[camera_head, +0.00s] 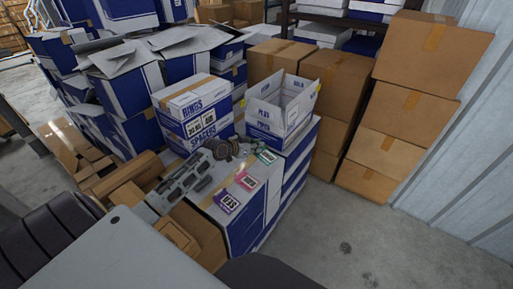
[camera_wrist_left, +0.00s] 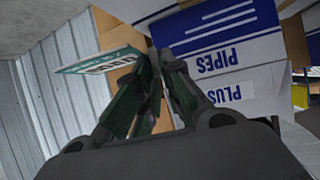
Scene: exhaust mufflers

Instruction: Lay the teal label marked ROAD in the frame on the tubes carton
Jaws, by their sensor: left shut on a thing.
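The teal label (camera_head: 266,157) is in my left gripper (camera_head: 248,149), in front of the open white-and-blue carton (camera_head: 283,105) marked PLUS and PIPES. In the left wrist view the teal label (camera_wrist_left: 97,62) sticks out to the left of the closed fingertips (camera_wrist_left: 158,62), tilted. The carton's PIPES face (camera_wrist_left: 235,85) is just beyond the fingers. I cannot read TUBES on any carton. A carton marked RINGS (camera_head: 193,100) sits on one marked SPACERS (camera_head: 202,133), which bears small cards. My right gripper is not in view.
A pink label (camera_head: 247,181) and a purple label (camera_head: 228,203) lie on the pale top of the blue-and-white stack (camera_head: 262,195). Brown cartons (camera_head: 395,130) are piled at the right. Open blue-and-white cartons (camera_head: 120,75) crowd the left. Floor (camera_head: 370,235) at the right front is clear.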

